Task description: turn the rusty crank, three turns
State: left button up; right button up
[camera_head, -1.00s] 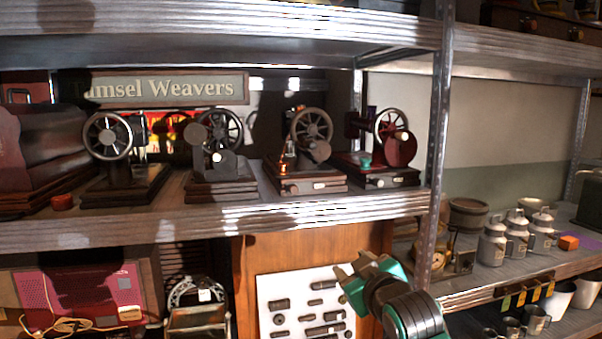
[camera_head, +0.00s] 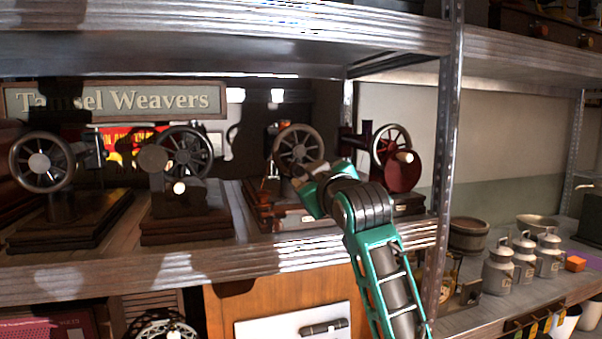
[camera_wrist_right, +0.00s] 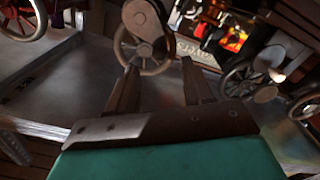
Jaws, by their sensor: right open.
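Several hand-cranked machines with spoked wheels stand on the middle shelf. The third from the left has a brownish, rusty-looking wheel (camera_head: 297,150) on a dark wooden base. Its lower front is partly hidden behind my right gripper (camera_head: 308,186). The right gripper is open, with its fingers toward that machine. In the right wrist view, a brownish crank arm (camera_wrist_right: 146,18) and wheel show just beyond and between the two open fingers (camera_wrist_right: 160,82). The fingers look apart from the crank, and nothing is held. My left gripper is out of view.
A dark red machine (camera_head: 403,172) stands close on the right, and another wheeled machine (camera_head: 186,155) stands on the left. A metal shelf post (camera_head: 447,150) rises right of my arm. The shelf's front edge (camera_head: 170,278) runs below.

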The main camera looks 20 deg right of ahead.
aim_at(301, 172)
jog(key=w, duration=0.7)
jog(key=shift+w+d, duration=0.2)
jog(key=shift+w, duration=0.05)
jog(key=c, duration=0.8)
